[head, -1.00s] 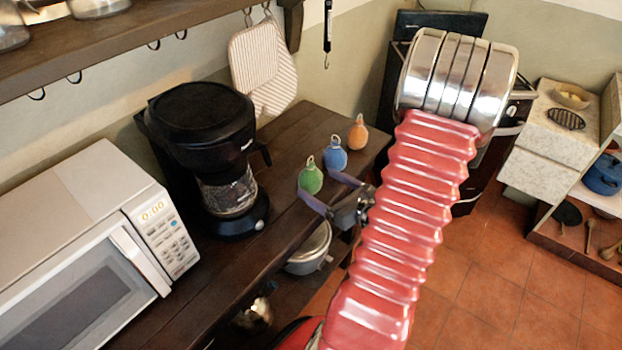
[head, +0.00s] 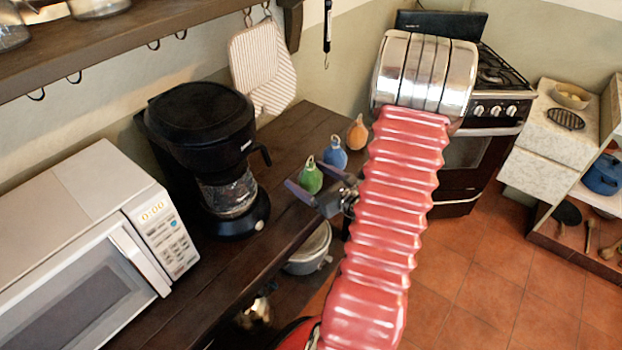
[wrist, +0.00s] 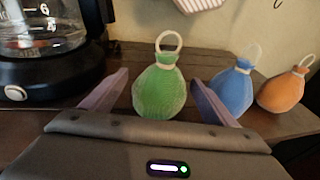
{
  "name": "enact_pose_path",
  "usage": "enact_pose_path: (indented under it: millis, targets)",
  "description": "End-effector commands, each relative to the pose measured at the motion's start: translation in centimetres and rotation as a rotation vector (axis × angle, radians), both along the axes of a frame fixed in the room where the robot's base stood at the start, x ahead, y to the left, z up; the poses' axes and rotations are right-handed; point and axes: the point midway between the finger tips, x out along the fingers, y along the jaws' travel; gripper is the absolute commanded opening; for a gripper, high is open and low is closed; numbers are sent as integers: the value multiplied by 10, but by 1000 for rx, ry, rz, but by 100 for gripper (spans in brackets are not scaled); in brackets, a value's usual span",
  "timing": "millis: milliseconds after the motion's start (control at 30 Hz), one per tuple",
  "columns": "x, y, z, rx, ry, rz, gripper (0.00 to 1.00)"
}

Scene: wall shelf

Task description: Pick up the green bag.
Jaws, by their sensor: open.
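The green bag (head: 311,178) stands upright on the dark wooden counter, with a pale loop on top. In the wrist view the green bag (wrist: 160,88) sits centred between the fingertips of my gripper (wrist: 160,92). In the head view my gripper (head: 318,186) is open at the counter's front edge, its fingers pointing at the bag. I cannot tell from these frames whether the fingers touch it. A blue bag (head: 335,154) stands just right of the green one, close to my right finger in the wrist view.
An orange bag (head: 357,133) stands beyond the blue one. A black coffee maker (head: 205,150) stands left of the green bag, and a white microwave (head: 95,255) is further left. A metal pot (head: 308,250) sits on the lower shelf. The counter behind the bags is clear.

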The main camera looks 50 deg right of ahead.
Motion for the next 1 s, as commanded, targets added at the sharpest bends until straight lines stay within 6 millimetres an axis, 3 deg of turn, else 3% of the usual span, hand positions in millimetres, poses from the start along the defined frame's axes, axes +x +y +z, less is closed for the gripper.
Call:
enact_pose_path:
  millis: [300,867,1000]
  targets:
    - [35,-5,-6,1,0,3,80]
    - [37,-6,-6,0,0,1,80]
    - [37,-6,-6,0,0,1,73]
